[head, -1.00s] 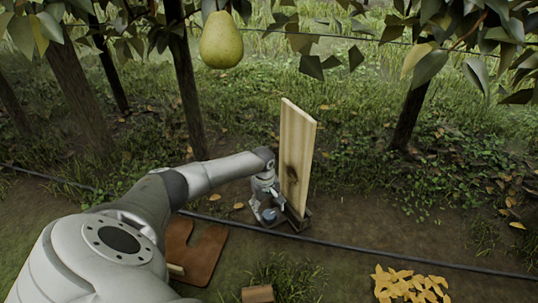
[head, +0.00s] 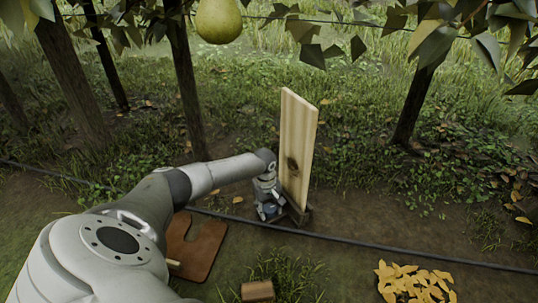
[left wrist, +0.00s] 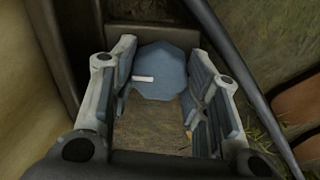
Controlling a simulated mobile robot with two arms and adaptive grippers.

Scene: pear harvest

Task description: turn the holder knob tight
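The holder knob (left wrist: 160,72) is a blue, many-sided disc with a short white mark near its left edge. It lies between the far ends of my left gripper's fingers (left wrist: 160,66) in the left wrist view. The fingers stand apart, one at each side of it; whether both press on it I cannot tell. In the head view my left gripper (head: 268,207) points down at the foot of an upright wooden board (head: 297,140). The holder (head: 300,217) at the board's foot is dark and partly hidden by the gripper. My right gripper is not in view.
A dark hose or cable (head: 400,248) runs along the ground just in front of the holder. A brown flat piece (head: 203,250), a small wooden block (head: 257,291) and yellow leaves (head: 413,284) lie nearer. A pear (head: 219,20) hangs above, and trunks stand behind.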

